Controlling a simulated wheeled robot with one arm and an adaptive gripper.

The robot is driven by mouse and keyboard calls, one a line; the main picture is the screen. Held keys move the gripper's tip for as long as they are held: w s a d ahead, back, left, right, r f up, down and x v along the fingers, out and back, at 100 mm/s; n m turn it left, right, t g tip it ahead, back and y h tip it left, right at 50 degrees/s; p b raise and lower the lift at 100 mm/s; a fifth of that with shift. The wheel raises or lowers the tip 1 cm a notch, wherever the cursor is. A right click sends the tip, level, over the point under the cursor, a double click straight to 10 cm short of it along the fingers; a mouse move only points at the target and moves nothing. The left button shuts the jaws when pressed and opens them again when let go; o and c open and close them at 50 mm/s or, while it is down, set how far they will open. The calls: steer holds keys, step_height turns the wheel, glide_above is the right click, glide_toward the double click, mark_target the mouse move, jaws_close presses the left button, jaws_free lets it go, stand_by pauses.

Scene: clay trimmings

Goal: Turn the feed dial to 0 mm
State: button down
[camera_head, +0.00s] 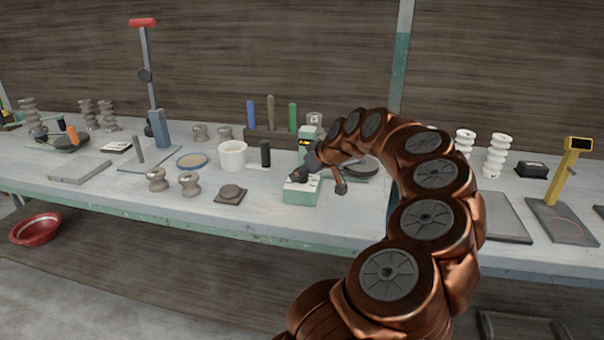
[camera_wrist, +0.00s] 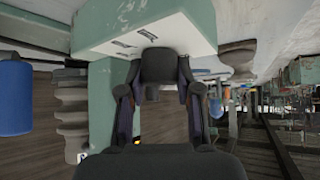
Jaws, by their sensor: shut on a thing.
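A pale green machine (camera_head: 300,195) stands near the front edge of the bench in the head view. It has a pale labelled top and an upright post behind. My gripper (camera_head: 303,174) reaches down onto its top from the right and covers the feed dial there. In the wrist view the machine's pale face (camera_wrist: 195,32) with small dark labels fills the upper middle. My gripper (camera_wrist: 160,82) has its two fingers closed about a dark block at this face, which seems to be the dial. The dial's pointer and setting cannot be read.
A white tub (camera_head: 232,156) and a dark upright block (camera_head: 265,153) stand just left of the machine. A tool rack with a blue handle (camera_head: 251,114) is behind. Metal spools (camera_head: 189,185) and a small dark slab (camera_head: 231,194) lie further left. White insulator-like stacks (camera_head: 495,155) stand right.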

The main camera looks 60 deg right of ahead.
steer(key=c, duration=1.1)
jaws_free()
steer(key=shift+o, duration=0.2)
steer(key=v, duration=1.2)
steer(key=shift+a, duration=0.1)
